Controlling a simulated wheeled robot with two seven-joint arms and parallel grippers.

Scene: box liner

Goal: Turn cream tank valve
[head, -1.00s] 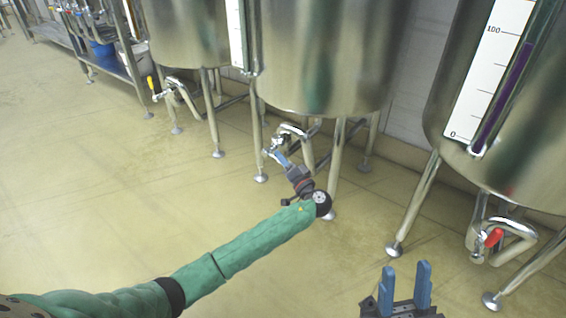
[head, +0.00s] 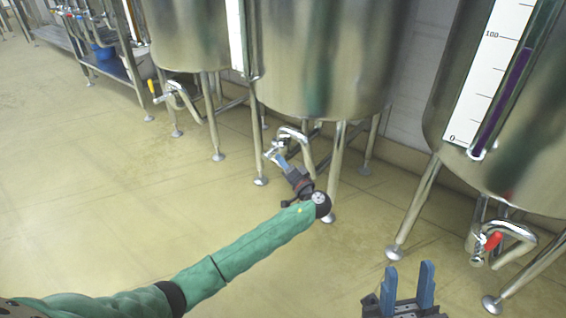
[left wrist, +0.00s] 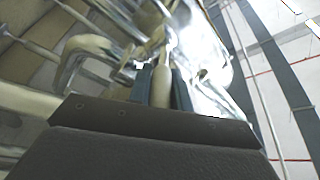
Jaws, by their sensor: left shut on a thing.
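The middle steel tank (head: 320,60) has a bent outlet pipe with a valve (head: 290,131) under it. My left gripper (head: 273,155) is at this valve. In the left wrist view a pale cream valve handle (left wrist: 159,45) sits between the blue fingers (left wrist: 159,80), and the gripper is shut on it. In the head view the fingers mostly hide the handle. My right gripper (head: 411,283) is at the bottom right, its two blue fingers apart and empty.
A left tank has a yellow-handled valve (head: 152,87). A right tank with a level gauge (head: 497,75) has a red-handled valve (head: 493,241). Tank legs (head: 335,170) stand close beside my left gripper. The floor (head: 130,200) at the left is clear.

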